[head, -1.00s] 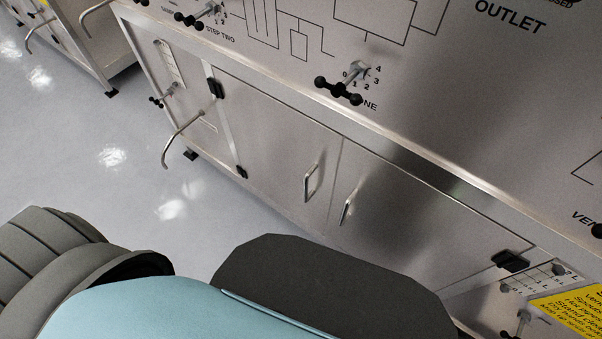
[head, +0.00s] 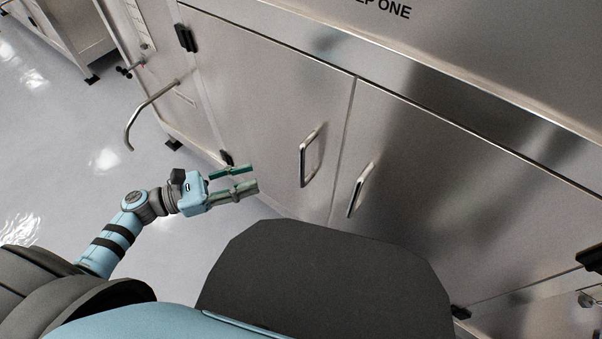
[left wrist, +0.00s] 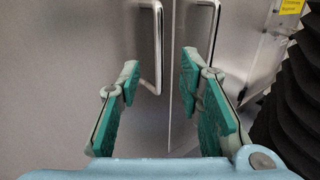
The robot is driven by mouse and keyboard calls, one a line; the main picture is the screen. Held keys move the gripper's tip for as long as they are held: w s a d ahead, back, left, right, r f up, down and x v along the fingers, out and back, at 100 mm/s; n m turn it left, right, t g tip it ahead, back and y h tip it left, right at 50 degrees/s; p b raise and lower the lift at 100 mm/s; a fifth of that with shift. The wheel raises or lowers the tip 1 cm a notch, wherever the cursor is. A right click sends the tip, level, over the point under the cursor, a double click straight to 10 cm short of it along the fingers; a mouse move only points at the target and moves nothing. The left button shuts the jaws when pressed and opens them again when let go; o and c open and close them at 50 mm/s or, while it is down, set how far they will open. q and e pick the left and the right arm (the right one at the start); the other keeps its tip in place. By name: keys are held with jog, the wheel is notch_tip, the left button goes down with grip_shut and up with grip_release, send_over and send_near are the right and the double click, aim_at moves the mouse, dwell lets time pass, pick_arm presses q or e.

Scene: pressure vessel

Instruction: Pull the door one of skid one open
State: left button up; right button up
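Two steel cabinet doors stand side by side, both looking shut: a left door (head: 255,95) and a right door (head: 430,180). I cannot read which is door one. The left door has a bar handle (head: 303,165) near the seam; the right door has a matching handle (head: 352,198). My left gripper (head: 252,178) is open and empty, left of the left handle and apart from it. My right gripper is out of view.
A bent metal pipe (head: 143,108) sticks out at the skid's left end. Black hinges (head: 186,38) sit on the left door's outer edge. The floor (head: 75,150) left of the skid is clear. Another cabinet (head: 75,30) stands at the far left.

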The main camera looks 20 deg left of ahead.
aim_at(301, 160)
pick_arm(q)
jog(key=x, duration=1.3)
jog(key=shift+w+d+r, duration=0.15)
jog(key=shift+w+r, duration=0.1)
jog(key=shift+w, duration=0.1)
jog(key=shift+c, duration=0.4)
grip_shut()
